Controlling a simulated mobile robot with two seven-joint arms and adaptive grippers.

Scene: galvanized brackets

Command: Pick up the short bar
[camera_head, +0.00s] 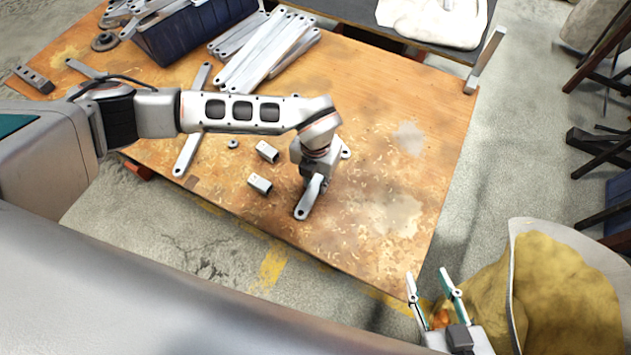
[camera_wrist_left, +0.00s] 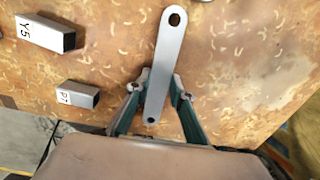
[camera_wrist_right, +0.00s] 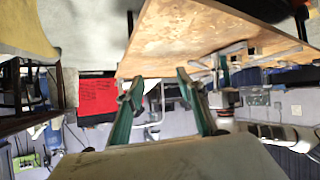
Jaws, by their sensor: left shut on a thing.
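The short bar (camera_head: 307,203) is a flat grey metal strip with rounded ends and a hole at each end. In the left wrist view the bar (camera_wrist_left: 168,50) runs lengthwise between the fingers. My left gripper (camera_wrist_left: 158,90) is shut on it near one end. In the head view the left gripper (camera_head: 314,178) points down over the table and hides the bar's middle. I cannot tell whether the bar touches the tabletop. My right gripper (camera_head: 428,280) is open and empty, off the table's near right corner; its spread fingers show in the right wrist view (camera_wrist_right: 158,85).
Two small square tubes, one (camera_head: 267,151) behind the other (camera_head: 260,183), lie left of the bar. A longer bar (camera_head: 188,150) lies further left. Stacked bars (camera_head: 265,55) and a blue bin (camera_head: 180,45) stand at the back. The wooden table's right side (camera_head: 440,130) is clear.

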